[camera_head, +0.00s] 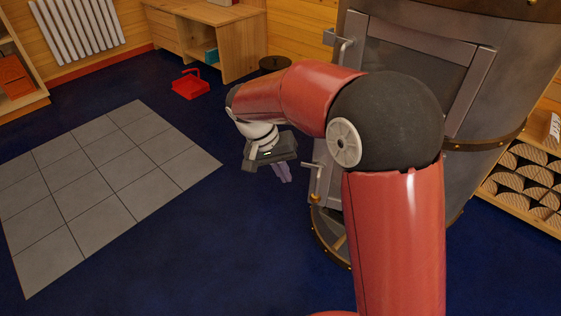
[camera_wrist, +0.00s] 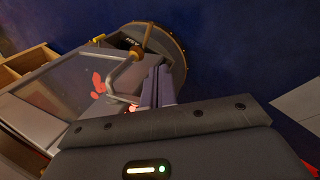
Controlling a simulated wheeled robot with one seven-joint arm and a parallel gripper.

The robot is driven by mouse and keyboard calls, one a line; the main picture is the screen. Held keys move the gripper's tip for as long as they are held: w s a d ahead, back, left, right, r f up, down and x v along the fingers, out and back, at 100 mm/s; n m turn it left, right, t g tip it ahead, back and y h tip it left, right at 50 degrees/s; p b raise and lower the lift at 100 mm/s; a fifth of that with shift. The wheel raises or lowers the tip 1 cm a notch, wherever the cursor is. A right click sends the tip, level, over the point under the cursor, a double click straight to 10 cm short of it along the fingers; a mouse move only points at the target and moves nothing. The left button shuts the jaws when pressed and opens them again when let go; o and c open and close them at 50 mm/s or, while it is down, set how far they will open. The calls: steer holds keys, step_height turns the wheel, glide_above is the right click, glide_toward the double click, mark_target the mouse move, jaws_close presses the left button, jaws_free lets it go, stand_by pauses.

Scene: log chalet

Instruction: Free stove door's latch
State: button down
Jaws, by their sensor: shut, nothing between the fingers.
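The stove is a grey metal drum at the right of the head view, with a framed glass door (camera_head: 415,67) partly hidden behind my arm. A bent metal lever (camera_head: 317,178) with a brass-coloured end sits low at the door's left side. In the wrist view a curved metal lever (camera_wrist: 127,72) stands out beside the glass door (camera_wrist: 62,88). My gripper (camera_head: 285,174) is just left of the low lever, fingers shut and empty. In the wrist view the fingertips (camera_wrist: 157,70) are close beside the curved lever; I cannot tell whether they touch.
Another metal bracket (camera_head: 340,45) is at the door's upper left. A wooden rack of firewood (camera_head: 525,185) stands to the right. Grey tiles (camera_head: 100,180) lie on the blue floor at left. A red object (camera_head: 190,85) and a wooden desk (camera_head: 238,52) are behind.

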mark_target(311, 195)
steer(key=shift+d+f, duration=0.6)
steer(key=shift+d, duration=0.3)
steer(key=shift+d+f, duration=0.55)
steer(key=shift+d, duration=0.4)
steer(key=shift+d+f, duration=0.6)
steer(key=shift+d, duration=0.3)
